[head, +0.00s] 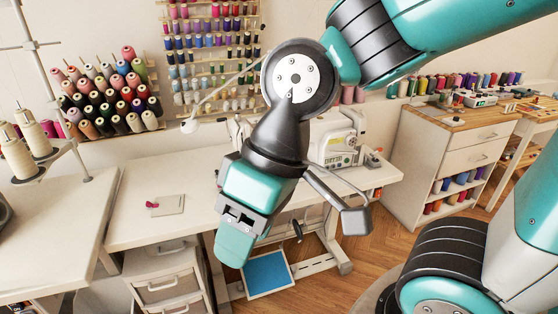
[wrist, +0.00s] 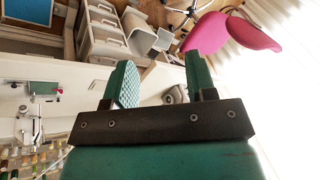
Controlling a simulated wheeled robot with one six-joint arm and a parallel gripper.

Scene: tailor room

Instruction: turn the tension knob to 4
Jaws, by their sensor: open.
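The white sewing machine (head: 338,142) stands on the worktable behind my arm in the head view. My wrist hides its left part, and I cannot make out the tension knob or its numbers. A machine-like white body with metal parts also shows at the left edge of the wrist view (wrist: 30,112), turned sideways. My gripper (head: 234,248) hangs in front of the table, pointing down and apart from the machine. In the wrist view its two green fingers (wrist: 160,75) are open with nothing between them.
The white table (head: 135,215) is mostly clear, with a small pad (head: 168,205) on it. Drawers (head: 165,285) and a blue-topped pedal or mat (head: 267,273) are below. A thread rack (head: 105,95) stands behind. A pink chair (wrist: 235,35) shows in the wrist view.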

